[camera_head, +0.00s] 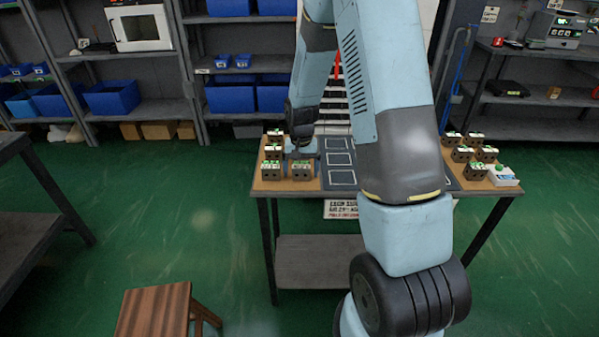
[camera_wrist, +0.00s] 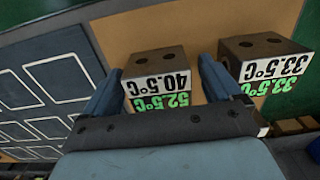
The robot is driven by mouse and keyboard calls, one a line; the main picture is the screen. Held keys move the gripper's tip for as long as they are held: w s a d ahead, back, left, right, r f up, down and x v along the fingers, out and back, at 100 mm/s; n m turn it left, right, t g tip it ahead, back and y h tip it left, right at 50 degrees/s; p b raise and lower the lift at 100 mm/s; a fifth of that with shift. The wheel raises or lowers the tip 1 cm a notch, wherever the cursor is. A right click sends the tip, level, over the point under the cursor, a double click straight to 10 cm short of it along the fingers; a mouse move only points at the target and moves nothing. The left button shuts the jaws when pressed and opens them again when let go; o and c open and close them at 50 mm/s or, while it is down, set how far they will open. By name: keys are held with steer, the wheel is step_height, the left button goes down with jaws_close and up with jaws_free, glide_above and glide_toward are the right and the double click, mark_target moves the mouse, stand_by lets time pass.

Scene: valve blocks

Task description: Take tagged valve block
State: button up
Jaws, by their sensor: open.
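In the wrist view my gripper (camera_wrist: 161,68) is open, with one finger on each side of a brown valve block (camera_wrist: 155,62). The block has two holes on top and a tag reading 40.5°C in black and 52.5°C in green. I cannot tell whether the fingers touch it. A second block (camera_wrist: 262,48), tagged 33.5°C on both lines, stands just right of the right finger. In the head view my gripper (camera_head: 302,148) is low over the left end of the table, among several tagged blocks (camera_head: 271,171); their tags are too small to read there.
The table (camera_head: 310,193) has a dark panel with outlined squares (camera_head: 342,177), also in the wrist view (camera_wrist: 55,77); the visible squares are empty. More blocks (camera_head: 476,171) and a white device (camera_head: 503,176) stand at the right end. A wooden stool (camera_head: 155,308) is at front left.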

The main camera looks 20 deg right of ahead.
steer(key=c, duration=1.7)
jaws_close()
steer(key=shift+r, duration=0.2)
